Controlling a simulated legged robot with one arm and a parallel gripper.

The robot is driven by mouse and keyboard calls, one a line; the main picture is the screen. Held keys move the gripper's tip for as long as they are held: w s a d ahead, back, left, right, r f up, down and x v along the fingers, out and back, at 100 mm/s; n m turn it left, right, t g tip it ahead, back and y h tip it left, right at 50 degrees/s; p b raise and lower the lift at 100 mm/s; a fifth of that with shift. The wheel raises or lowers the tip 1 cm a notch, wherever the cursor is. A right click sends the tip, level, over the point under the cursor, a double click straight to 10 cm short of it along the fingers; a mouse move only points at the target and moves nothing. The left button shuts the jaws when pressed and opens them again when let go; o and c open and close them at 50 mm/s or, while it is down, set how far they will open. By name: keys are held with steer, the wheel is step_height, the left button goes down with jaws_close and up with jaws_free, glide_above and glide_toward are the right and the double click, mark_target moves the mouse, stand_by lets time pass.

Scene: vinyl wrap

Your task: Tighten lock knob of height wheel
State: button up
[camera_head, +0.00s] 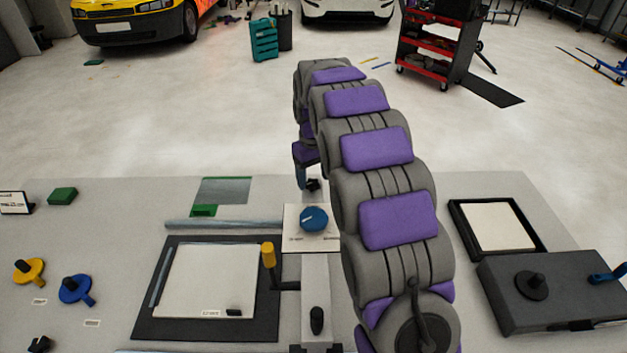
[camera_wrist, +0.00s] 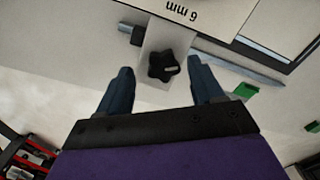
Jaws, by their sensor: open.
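The lock knob, a black star-shaped knob (camera_wrist: 163,66), sits on a light grey block in the wrist view. It also shows in the head view as a small dark knob (camera_head: 313,185) behind the blue height wheel (camera_head: 314,219). My gripper (camera_wrist: 160,74) is open, with one blue finger to each side of the knob. The fingers look apart from it; the height gap is hard to judge. In the head view my gripper (camera_head: 302,177) is seen small beside the knob, partly hidden by my arm. The wheel is not seen in the wrist view.
The wheel's white plate, marked "6 mm" in the wrist view (camera_wrist: 196,10), is beside the knob. A grey bar (camera_head: 222,225) lies left of it. A yellow-handled lever (camera_head: 268,255) stands by a white-topped black plate (camera_head: 150,326). A dark box (camera_head: 510,309) is at right.

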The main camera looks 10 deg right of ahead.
steer(key=shift+a+f, duration=0.1)
steer(key=shift+f, duration=0.4)
steer(key=shift+a, duration=0.2)
steer(key=shift+c, duration=0.4)
steer(key=shift+d, duration=0.1)
steer(key=c, duration=1)
steer(key=shift+o, duration=0.2)
